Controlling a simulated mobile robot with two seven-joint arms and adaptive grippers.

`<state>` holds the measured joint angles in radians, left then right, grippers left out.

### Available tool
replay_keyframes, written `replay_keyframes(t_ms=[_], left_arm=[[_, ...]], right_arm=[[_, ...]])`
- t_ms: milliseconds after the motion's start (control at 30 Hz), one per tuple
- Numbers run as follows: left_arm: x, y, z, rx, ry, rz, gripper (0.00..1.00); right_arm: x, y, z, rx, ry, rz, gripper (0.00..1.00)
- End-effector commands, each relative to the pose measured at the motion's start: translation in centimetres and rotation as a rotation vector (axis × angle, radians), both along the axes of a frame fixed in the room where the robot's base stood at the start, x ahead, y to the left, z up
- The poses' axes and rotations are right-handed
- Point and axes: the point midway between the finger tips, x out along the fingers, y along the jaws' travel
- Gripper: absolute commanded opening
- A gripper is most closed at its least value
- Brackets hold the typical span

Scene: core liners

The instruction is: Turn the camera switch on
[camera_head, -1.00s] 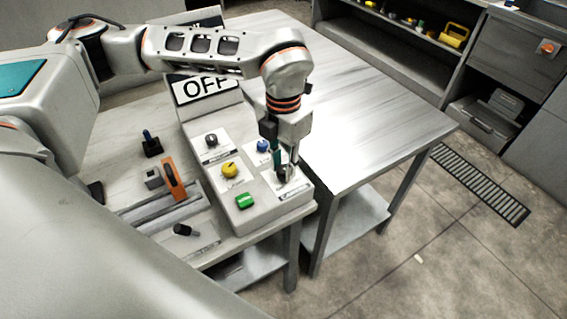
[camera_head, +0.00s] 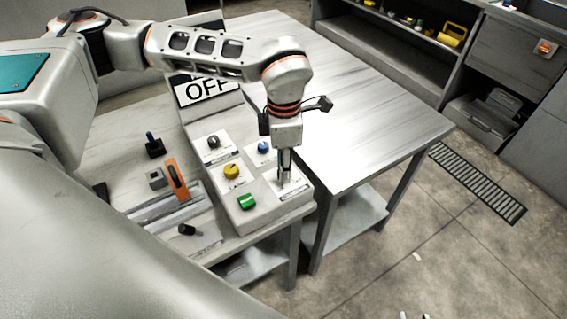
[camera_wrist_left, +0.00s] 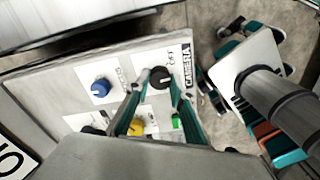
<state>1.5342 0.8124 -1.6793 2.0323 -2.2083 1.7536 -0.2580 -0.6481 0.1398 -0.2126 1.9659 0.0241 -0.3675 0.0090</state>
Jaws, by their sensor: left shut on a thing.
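The camera switch is a black rotary knob (camera_wrist_left: 160,79) on a white plate, beside the label "CAMERA" (camera_wrist_left: 187,65), at the corner of the grey control panel (camera_head: 272,216). My left gripper (camera_head: 285,182) points down at this plate in the head view and hides the knob there. In the left wrist view the left gripper's teal fingers (camera_wrist_left: 161,77) are on either side of the knob, shut on it. A sign reading "OFF" (camera_head: 208,89) stands behind the panel, partly hidden by my left arm. Two small pale tips at the head view's bottom edge may be my right gripper (camera_head: 414,316).
The panel also bears a blue knob (camera_head: 263,147), a yellow knob (camera_head: 232,171), a dark knob (camera_head: 213,142) and a green switch (camera_head: 247,202). An orange lever (camera_head: 177,180) and a joystick (camera_head: 153,145) are left of it. The metal table (camera_head: 375,125) to the right is bare.

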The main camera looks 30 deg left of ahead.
Motion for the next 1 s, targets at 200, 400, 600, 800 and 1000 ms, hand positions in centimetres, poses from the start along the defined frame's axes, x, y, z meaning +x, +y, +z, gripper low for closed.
replay_keyframes(t_ms=[200,400,600,800,1000], left_arm=[[0.1,0.0,0.2,0.000,-0.004,-0.205,0.01],[0.1,0.0,0.3,0.000,-0.004,-0.394,0.01],[0.1,0.0,0.2,0.000,-0.004,-0.575,0.01],[0.1,0.0,0.2,0.000,-0.003,-0.727,0.01],[0.2,0.0,0.2,-0.001,-0.004,-0.833,0.01]], right_arm=[[0.1,0.0,0.8,0.000,-0.003,0.000,0.32],[0.1,0.0,1.2,0.000,-0.003,0.000,0.32],[0.1,0.0,1.6,-0.002,-0.002,0.000,0.32],[0.2,0.0,2.1,-0.002,-0.004,0.000,0.32],[0.2,0.0,2.4,-0.001,-0.005,0.000,0.32]])
